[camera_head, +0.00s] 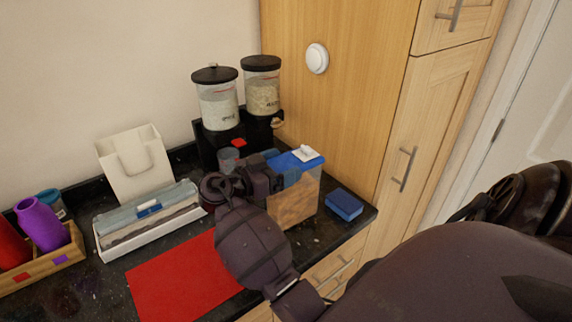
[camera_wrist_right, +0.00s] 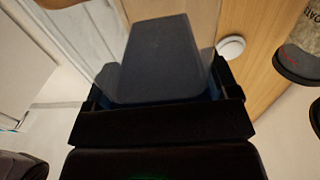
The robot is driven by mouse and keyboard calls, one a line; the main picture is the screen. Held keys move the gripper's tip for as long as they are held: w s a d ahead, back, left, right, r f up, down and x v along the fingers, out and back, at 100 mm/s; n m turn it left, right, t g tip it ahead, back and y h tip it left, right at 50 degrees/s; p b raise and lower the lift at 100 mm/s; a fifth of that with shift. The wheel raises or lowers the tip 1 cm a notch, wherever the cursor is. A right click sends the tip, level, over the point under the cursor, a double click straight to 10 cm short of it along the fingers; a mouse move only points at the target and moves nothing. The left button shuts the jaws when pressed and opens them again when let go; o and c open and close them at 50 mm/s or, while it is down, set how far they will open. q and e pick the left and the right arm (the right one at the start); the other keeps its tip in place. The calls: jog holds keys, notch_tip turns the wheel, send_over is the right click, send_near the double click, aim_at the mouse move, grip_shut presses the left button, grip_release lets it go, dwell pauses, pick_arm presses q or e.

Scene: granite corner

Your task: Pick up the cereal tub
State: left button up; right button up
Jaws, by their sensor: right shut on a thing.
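The cereal tub (camera_head: 293,205) is a clear box with brown contents, a blue lid and a white cap on top. It stands upright near the counter's right front corner; I cannot tell whether its base touches the counter. My right gripper (camera_head: 283,172) reaches in from the front and is shut on the tub's upper part, just below the lid. In the right wrist view the tub (camera_wrist_right: 160,55) fills the space between the fingers as a dark, see-through shape. My arm hides the tub's left side. My left gripper is not in view.
Two cereal dispensers (camera_head: 218,103) stand behind the tub. A blue sponge-like block (camera_head: 344,204) lies just right of it. A red mat (camera_head: 180,283), a white tray with cloths (camera_head: 150,229) and a white holder (camera_head: 134,165) are left. A wooden cabinet (camera_head: 335,100) rises behind.

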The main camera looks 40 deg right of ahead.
notch_tip(320, 180, up, 19)
jog(key=b, duration=0.1)
jog(key=w+d+r+b, duration=0.2)
jog(key=w+d+b, duration=0.1)
jog(key=w+b, duration=0.3)
jog(key=w+d, duration=0.2)
jog(key=w, duration=0.1)
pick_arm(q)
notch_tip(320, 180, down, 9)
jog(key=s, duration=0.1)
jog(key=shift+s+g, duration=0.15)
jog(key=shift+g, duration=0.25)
pick_arm(e)
notch_tip(320, 180, down, 21)
jog(key=w+t, duration=0.1)
jog(key=shift+n, duration=0.3)
pick_arm(q)
jog(key=shift+b, duration=0.3)
pick_arm(e)
jog(key=shift+w+d, duration=0.1)
